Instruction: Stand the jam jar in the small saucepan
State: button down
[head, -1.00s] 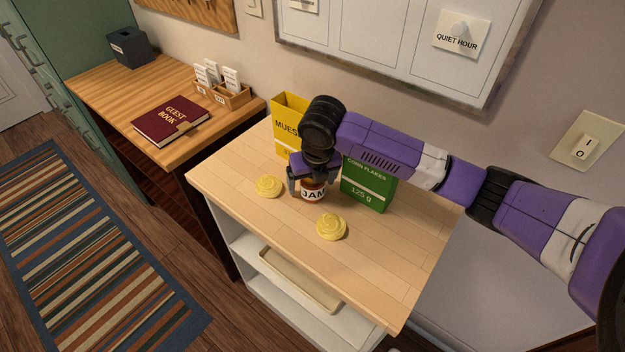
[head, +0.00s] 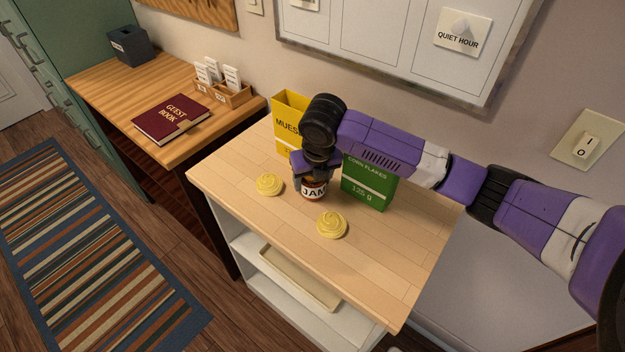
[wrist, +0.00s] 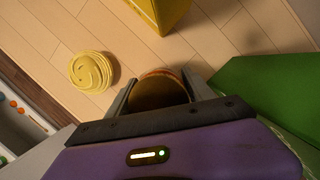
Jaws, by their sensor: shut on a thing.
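The jam jar (head: 313,191), with a white JAM label, stands upright on the wooden counter top (head: 390,260). My gripper (head: 314,178) reaches down over it from above and is shut on it near the top. In the wrist view the jar's round lid (wrist: 160,92) sits between the two fingers of my gripper (wrist: 158,95). I see no saucepan in either view.
A yellow muesli box (head: 287,128) stands behind the jar, and a green corn flakes box (head: 367,185) stands close on its right. Two yellow pasta nests (head: 269,185) (head: 332,225) lie left and in front. The counter's front right is clear.

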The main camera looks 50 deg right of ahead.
notch_tip(320, 180, up, 20)
jog(key=b, duration=0.2)
dwell(0.4)
jog(key=shift+s, duration=0.1)
